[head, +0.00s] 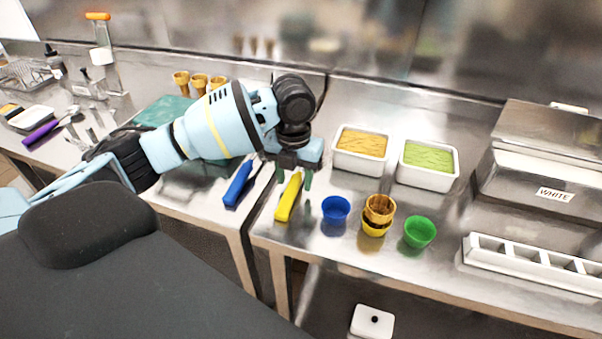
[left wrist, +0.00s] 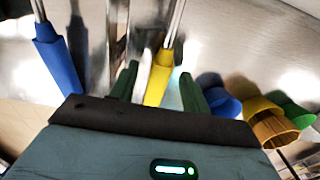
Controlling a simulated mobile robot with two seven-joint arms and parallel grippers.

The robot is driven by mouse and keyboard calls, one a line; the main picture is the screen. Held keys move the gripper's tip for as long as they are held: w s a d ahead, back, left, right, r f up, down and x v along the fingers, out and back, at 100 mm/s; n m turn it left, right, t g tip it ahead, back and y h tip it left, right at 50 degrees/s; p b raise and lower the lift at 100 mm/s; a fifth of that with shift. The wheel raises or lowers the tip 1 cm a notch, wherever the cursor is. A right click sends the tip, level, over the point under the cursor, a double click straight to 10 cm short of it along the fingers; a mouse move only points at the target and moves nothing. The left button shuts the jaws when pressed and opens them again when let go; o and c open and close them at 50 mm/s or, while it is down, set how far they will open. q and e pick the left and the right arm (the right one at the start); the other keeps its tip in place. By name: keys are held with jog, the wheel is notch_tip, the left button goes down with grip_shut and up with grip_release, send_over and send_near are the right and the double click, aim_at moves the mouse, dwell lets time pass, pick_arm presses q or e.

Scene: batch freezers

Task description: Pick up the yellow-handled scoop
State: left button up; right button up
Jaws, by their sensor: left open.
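The yellow-handled scoop (head: 287,201) lies on the steel counter, its handle pointing toward the front edge. My left gripper (head: 295,180) is over the far end of the handle and hides the scoop's metal part in the head view. In the left wrist view, the yellow handle (left wrist: 158,82) shows between the two open green fingers of my left gripper (left wrist: 158,90), with a metal shaft running up from it. I cannot tell how far the fingers are above the counter. My right gripper is not in view.
A blue-handled scoop (head: 238,185) lies close to the left. A blue cup (head: 336,209), stacked cones in a yellow cup (head: 378,215) and a green cup (head: 420,231) stand to the right. Tubs of orange (head: 361,143) and green (head: 429,157) ice cream stand behind.

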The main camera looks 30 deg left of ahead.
aim_at(295, 180)
pick_arm(q)
jog(key=shift+f, duration=0.1)
grip_shut()
dwell(0.4)
jog(key=shift+r, duration=0.65)
notch_tip(295, 180, up, 2)
jog(key=shift+w+r, duration=0.1)
jog(key=shift+r, duration=0.15)
jog(key=s+d+r, duration=0.1)
jog(key=s+d, duration=0.1)
jog(key=s, duration=1.4)
jog(key=shift+r+p, duration=0.15)
jog(key=shift+p, duration=0.3)
jog(key=shift+d, duration=0.1)
